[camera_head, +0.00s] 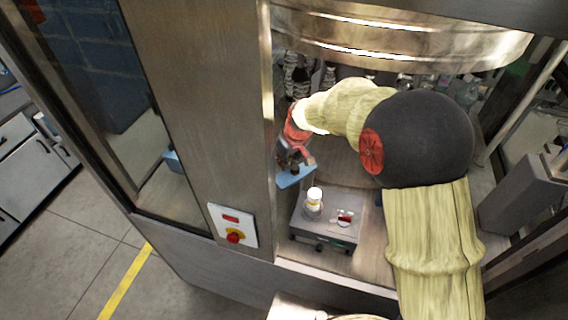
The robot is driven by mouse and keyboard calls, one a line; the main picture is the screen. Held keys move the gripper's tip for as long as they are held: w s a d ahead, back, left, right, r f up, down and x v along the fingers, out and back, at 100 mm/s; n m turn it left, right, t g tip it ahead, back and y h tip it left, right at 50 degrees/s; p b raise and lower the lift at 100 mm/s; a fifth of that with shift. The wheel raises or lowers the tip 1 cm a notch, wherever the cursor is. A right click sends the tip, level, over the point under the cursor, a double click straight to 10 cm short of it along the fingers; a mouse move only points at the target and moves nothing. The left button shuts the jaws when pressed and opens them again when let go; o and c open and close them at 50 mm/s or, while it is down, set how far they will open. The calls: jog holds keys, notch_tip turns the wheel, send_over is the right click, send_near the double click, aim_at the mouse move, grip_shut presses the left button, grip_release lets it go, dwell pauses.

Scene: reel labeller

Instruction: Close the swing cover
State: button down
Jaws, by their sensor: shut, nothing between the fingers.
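My gripper (292,158) is inside the machine's open bay, at the end of my arm, which reaches in from the right. Its fingers are small and dark here; they look shut with nothing between them. A flat blue part (296,177) lies just below the fingertips; I cannot tell whether they touch it. No part is clearly recognisable as the swing cover; the blue part may belong to it, but its hinge and full outline do not show. My arm hides much of the bay's right side.
A grey box (325,232) with a small white-capped jar (313,203) on it stands below my gripper. A steel post (215,110) with a red-knobbed switch panel (234,226) borders the bay on the left. A large round metal drum (400,35) hangs above. Bottles stand behind.

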aim_at(294, 182)
jog(key=n+b, duration=0.1)
jog(key=s+n+b, duration=0.1)
jog(key=b, duration=0.1)
jog(key=s+b, duration=0.1)
jog(key=shift+s+d+f+n+g+y, duration=0.15)
jog(key=shift+d+f+n+g+y, duration=0.15)
jog(key=shift+f+n, duration=0.1)
jog(key=s+n+b, duration=0.1)
jog(key=b, duration=0.1)
jog(key=s+d+n+b, duration=0.1)
jog(key=n+b, duration=0.1)
jog(key=b, duration=0.1)
jog(key=shift+s+r+n+g+y, duration=0.15)
jog(key=shift+s+n+g+y, duration=0.15)
jog(key=shift+g+y, duration=0.1)
jog(key=s+d+n+b, duration=0.1)
jog(key=n, duration=0.1)
jog(key=s+d+n+g+b, duration=0.1)
jog(key=shift+s+r+n+b, duration=0.1)
jog(key=shift+r+n+b, duration=0.05)
jog(key=shift+n+b, duration=0.25)
jog(key=shift+s+d+r+b, duration=0.1)
jog(key=shift+s+d+b, duration=0.3)
